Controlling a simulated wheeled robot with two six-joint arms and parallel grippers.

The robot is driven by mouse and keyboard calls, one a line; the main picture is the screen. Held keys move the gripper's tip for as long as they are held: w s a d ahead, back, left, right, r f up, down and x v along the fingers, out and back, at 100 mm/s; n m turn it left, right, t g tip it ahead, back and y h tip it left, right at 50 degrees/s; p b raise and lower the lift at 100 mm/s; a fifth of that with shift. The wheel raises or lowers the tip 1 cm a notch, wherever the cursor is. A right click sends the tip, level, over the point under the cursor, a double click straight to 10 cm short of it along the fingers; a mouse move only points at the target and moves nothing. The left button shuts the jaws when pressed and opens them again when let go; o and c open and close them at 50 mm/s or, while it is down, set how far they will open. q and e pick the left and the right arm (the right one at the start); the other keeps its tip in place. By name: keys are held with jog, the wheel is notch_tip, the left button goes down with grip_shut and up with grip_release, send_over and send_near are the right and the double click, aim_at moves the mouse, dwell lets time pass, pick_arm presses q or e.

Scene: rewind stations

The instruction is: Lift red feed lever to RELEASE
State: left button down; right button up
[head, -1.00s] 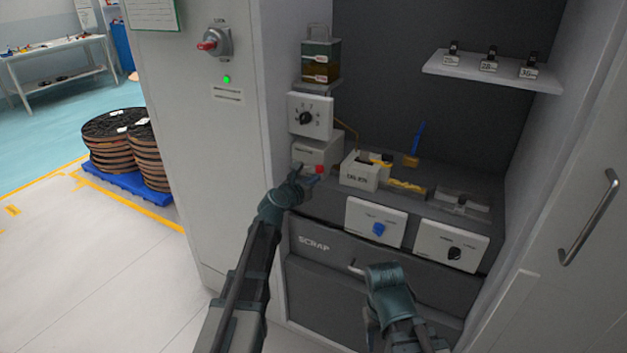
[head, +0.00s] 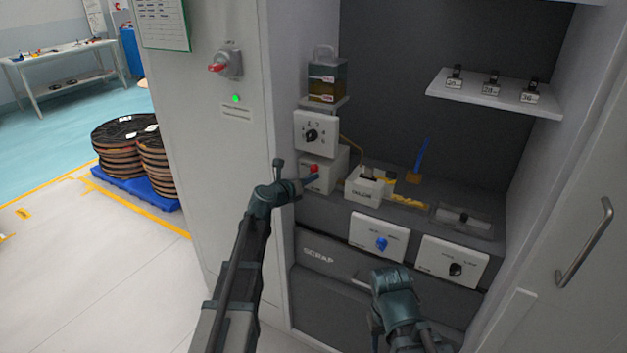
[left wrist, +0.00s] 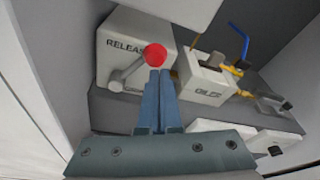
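The red feed lever has a red ball knob (left wrist: 154,55) on a grey arm (left wrist: 130,70), on the front of a pale box (left wrist: 112,45) reading RELEASE near its top. The arm slants up to the right, with the knob beside the end of that word. In the head view the knob (head: 314,168) is at the box's upper front. My left gripper (left wrist: 159,74) has its blue fingers together, tips just under the knob and seemingly touching it; it also shows in the head view (head: 316,177). My right gripper (head: 393,284) is low before the scrap drawer; its fingers are hidden.
A dial box (head: 316,134) sits just above the lever box. Panels with a blue knob (head: 381,243) and a black knob (head: 456,269) are below right. The cabinet's left wall (head: 280,110) is close beside my left arm.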

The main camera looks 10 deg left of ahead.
pick_arm(q)
jog(key=shift+w+a+r, duration=0.1)
jog(key=shift+a+r, duration=0.1)
pick_arm(e)
jog(key=shift+r, duration=0.2)
dwell(0.3)
